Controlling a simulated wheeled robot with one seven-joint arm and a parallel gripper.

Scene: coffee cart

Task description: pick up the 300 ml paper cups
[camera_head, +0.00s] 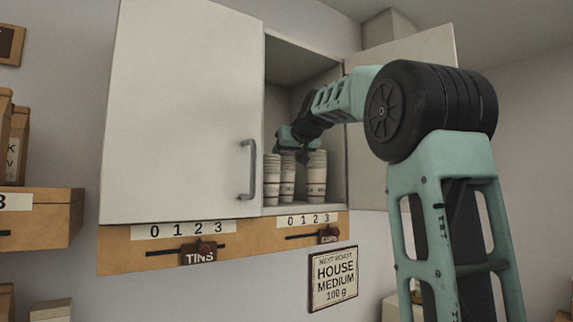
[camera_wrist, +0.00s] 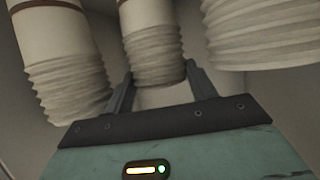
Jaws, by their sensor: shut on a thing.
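Three stacks of pale paper cups stand upright in the open wall cabinet: a left stack (camera_head: 271,180), a middle stack (camera_head: 288,178) and a wider right stack (camera_head: 316,176). My gripper (camera_head: 291,154) reaches into the cabinet at the middle stack. In the wrist view its fingers (camera_wrist: 158,78) are on either side of the middle stack (camera_wrist: 153,40), shut on its ribbed part. The left-hand stack (camera_wrist: 67,75) and right-hand stack (camera_wrist: 262,35) are close beside the fingers. No cup size is readable, so I cannot tell which stack is 300 ml.
The cabinet (camera_head: 185,110) has its left door front with a handle (camera_head: 247,170) beside the opening. Another door (camera_head: 405,60) stands open at the right, behind my arm. Below is a wooden strip with a TINS slider (camera_head: 199,253) and a second slider (camera_head: 328,235).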

